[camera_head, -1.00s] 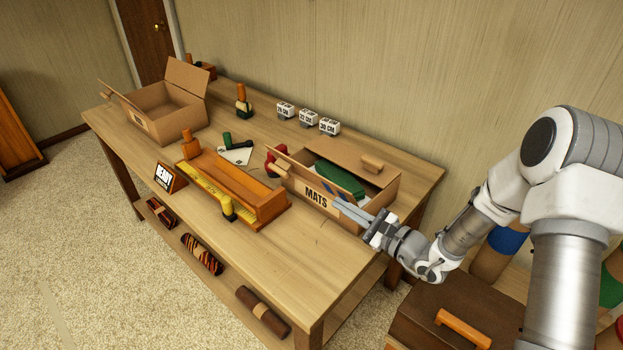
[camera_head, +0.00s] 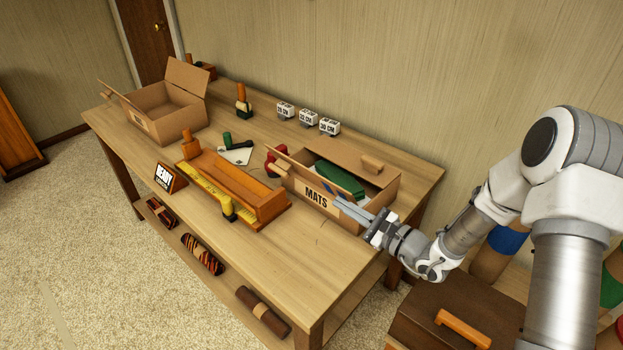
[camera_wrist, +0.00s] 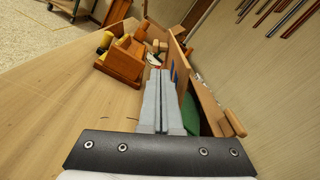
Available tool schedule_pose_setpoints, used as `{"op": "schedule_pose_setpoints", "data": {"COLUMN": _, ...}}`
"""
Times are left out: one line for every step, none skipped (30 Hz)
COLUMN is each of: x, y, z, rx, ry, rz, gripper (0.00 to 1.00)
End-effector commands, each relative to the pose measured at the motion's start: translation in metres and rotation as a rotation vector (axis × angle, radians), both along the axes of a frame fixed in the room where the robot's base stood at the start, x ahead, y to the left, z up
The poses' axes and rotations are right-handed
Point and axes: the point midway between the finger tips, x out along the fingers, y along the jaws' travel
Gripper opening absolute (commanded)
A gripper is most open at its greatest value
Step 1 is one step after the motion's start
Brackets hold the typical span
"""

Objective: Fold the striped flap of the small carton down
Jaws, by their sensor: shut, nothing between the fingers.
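The small carton, marked MATS (camera_head: 316,197), stands at the right end of the table with its top open. Its near flap (camera_head: 304,176) stands up along the front edge and bears blue stripes; it also shows edge-on in the wrist view (camera_wrist: 178,56). A green roll (camera_head: 340,179) lies inside, partly hidden by that flap. My gripper (camera_head: 338,201) is shut and empty. Its fingertips are at the outer, near side of the striped flap, by its right part. In the wrist view my fingers (camera_wrist: 159,72) lie just left of the flap; I cannot tell whether they touch.
The carton's far flap (camera_head: 345,153) is raised and carries a small wooden block (camera_head: 372,162). Left of it are an orange wooden tray (camera_head: 262,212) and a READY sign (camera_head: 168,178). A larger open carton (camera_head: 180,123) stands at the far left. The front right tabletop is clear.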

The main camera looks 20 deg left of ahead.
Motion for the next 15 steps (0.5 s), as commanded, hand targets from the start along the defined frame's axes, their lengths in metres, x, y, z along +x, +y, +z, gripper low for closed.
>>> {"op": "schedule_pose_setpoints", "data": {"x": 0.004, "y": -0.002, "z": 0.003, "rx": 0.000, "ry": -0.002, "rz": -0.002, "gripper": 0.00}}
{"op": "schedule_pose_setpoints", "data": {"x": 0.006, "y": -0.003, "z": 0.005, "rx": 0.000, "ry": -0.003, "rz": -0.003, "gripper": 0.00}}
{"op": "schedule_pose_setpoints", "data": {"x": 0.010, "y": -0.005, "z": 0.007, "rx": 0.000, "ry": -0.004, "rz": -0.003, "gripper": 0.00}}
{"op": "schedule_pose_setpoints", "data": {"x": 0.012, "y": -0.006, "z": 0.009, "rx": 0.000, "ry": -0.003, "rz": -0.003, "gripper": 0.00}}
{"op": "schedule_pose_setpoints", "data": {"x": 0.015, "y": -0.007, "z": 0.010, "rx": 0.000, "ry": -0.003, "rz": -0.003, "gripper": 0.00}}
{"op": "schedule_pose_setpoints", "data": {"x": 0.019, "y": -0.008, "z": 0.012, "rx": -0.001, "ry": -0.004, "rz": -0.002, "gripper": 0.00}}
{"op": "schedule_pose_setpoints", "data": {"x": 0.021, "y": -0.009, "z": 0.013, "rx": 0.000, "ry": -0.003, "rz": -0.002, "gripper": 0.00}}
{"op": "schedule_pose_setpoints", "data": {"x": 0.022, "y": -0.010, "z": 0.014, "rx": 0.000, "ry": -0.002, "rz": -0.002, "gripper": 0.00}}
{"op": "schedule_pose_setpoints", "data": {"x": 0.024, "y": -0.011, "z": 0.015, "rx": 0.000, "ry": -0.002, "rz": -0.002, "gripper": 0.00}}
{"op": "schedule_pose_setpoints", "data": {"x": 0.024, "y": -0.011, "z": 0.015, "rx": 0.000, "ry": -0.002, "rz": -0.002, "gripper": 0.00}}
{"op": "schedule_pose_setpoints", "data": {"x": 0.024, "y": -0.011, "z": 0.015, "rx": 0.000, "ry": -0.001, "rz": -0.001, "gripper": 0.00}}
{"op": "schedule_pose_setpoints", "data": {"x": 0.024, "y": -0.011, "z": 0.014, "rx": 0.000, "ry": -0.001, "rz": -0.001, "gripper": 0.00}}
{"op": "schedule_pose_setpoints", "data": {"x": 0.024, "y": -0.011, "z": 0.014, "rx": 0.000, "ry": -0.001, "rz": -0.001, "gripper": 0.00}}
{"op": "schedule_pose_setpoints", "data": {"x": 0.024, "y": -0.011, "z": 0.014, "rx": 0.000, "ry": -0.001, "rz": -0.001, "gripper": 0.00}}
{"op": "schedule_pose_setpoints", "data": {"x": 0.024, "y": -0.011, "z": 0.014, "rx": 0.000, "ry": -0.001, "rz": -0.001, "gripper": 0.00}}
